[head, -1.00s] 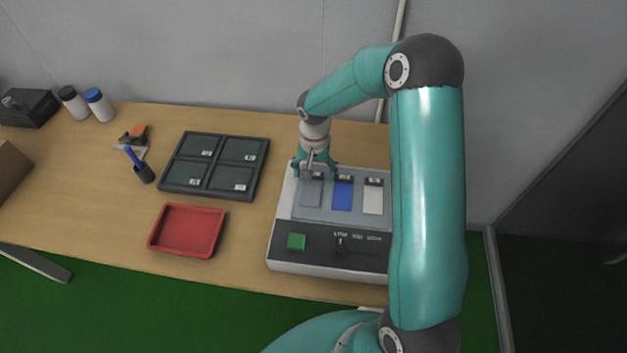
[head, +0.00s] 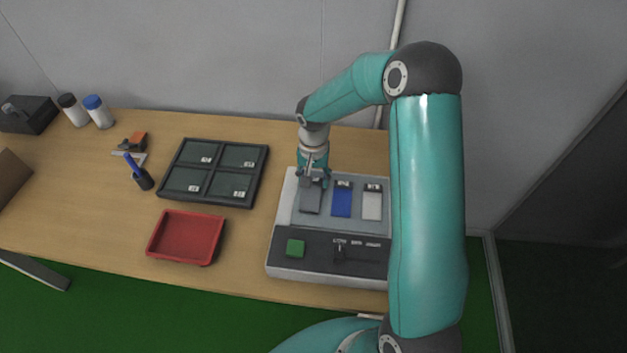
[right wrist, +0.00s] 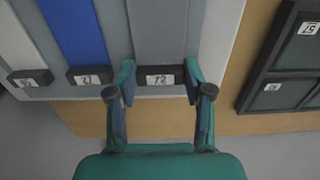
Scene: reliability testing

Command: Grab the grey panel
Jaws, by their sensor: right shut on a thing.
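The grey panel (head: 311,200) lies in the left slot of the test machine (head: 284,225), beside a blue panel (head: 342,202) and a white panel (head: 372,205). My right gripper (head: 312,180) is over the far end of the grey panel. In the right wrist view, the gripper (right wrist: 158,80) has its fingers on either side of the dark labelled block (right wrist: 161,76) at the end of the grey panel (right wrist: 158,30), and it is shut on it. Whether the panel is lifted is hard to tell. My left gripper is not in view.
A black four-compartment tray (head: 214,172) and a red tray (head: 186,237) stand left of the machine. The machine has a green button (head: 295,247) in front.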

